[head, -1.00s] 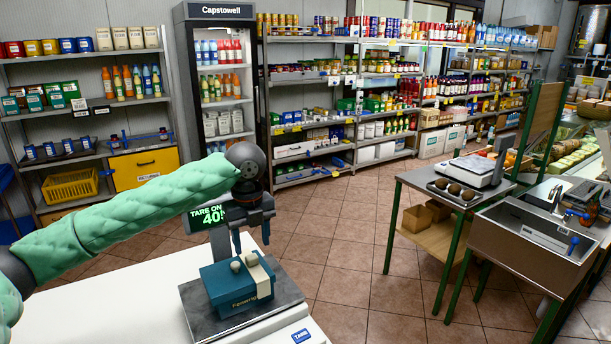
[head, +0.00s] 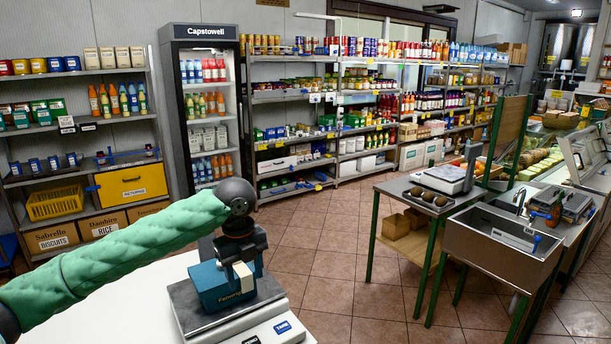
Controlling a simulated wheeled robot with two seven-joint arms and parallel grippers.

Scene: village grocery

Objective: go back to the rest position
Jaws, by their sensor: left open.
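My left gripper (head: 242,268) is open, pointing down at the box on the counter scale. Its dark fingers overlap the top of the box in the picture; I cannot tell whether they touch it. The box (head: 213,291) is teal-blue with a cream strip and partly readable lettering, and it sits upright on the scale's dark plate (head: 192,318). My arm and gripper hide part of the box top and the scale's display. My right gripper is not in view.
The white counter (head: 130,295) is bare left of the scale. Across an open tiled floor (head: 335,265) stand a metal sink (head: 500,238) and a side table with another scale (head: 445,178). Stocked shelves (head: 290,130) and a drinks fridge (head: 206,110) line the back wall.

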